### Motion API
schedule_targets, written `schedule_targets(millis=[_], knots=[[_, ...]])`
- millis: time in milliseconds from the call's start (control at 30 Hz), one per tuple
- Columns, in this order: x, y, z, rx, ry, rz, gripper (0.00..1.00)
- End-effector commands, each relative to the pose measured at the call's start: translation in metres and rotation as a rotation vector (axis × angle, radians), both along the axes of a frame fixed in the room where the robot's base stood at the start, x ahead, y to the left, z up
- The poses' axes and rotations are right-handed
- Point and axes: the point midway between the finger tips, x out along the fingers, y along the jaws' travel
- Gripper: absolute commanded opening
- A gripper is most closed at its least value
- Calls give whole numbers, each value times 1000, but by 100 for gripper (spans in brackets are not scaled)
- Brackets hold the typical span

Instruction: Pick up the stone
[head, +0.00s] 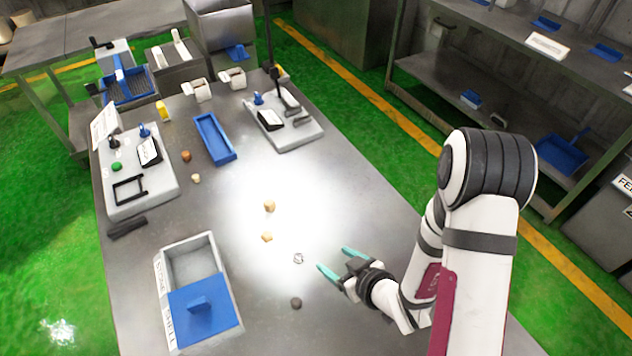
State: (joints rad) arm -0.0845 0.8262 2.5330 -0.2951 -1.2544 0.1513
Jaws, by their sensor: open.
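My gripper (341,260) is open and empty, above the right part of the steel table, its teal fingers pointing left. A small grey-white stone-like lump (298,258) lies on the table just left of the fingertips, apart from them. A dark grey stone (296,303) lies nearer the front, below and left of the gripper. Two tan lumps (267,237) and (269,206) lie further back in the bright patch. A brown lump (186,156) and a pale one (196,178) lie at the back left. I cannot tell which one the task's stone is.
A grey bin with a blue lid (205,312) stands at the front left of the table (350,210). A blue tray (214,139) and two grey devices (140,185) and (284,125) stand further back. The middle of the table is mostly clear.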

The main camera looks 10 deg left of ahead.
Motion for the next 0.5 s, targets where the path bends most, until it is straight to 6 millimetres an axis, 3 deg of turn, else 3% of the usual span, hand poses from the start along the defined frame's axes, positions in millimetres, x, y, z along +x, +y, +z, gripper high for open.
schedule_targets(millis=[100,167,500], knots=[[-22,27,-5,109,-55,107,71],[-27,34,-5,139,-74,134,71],[-6,71,-25,152,-88,147,71]])
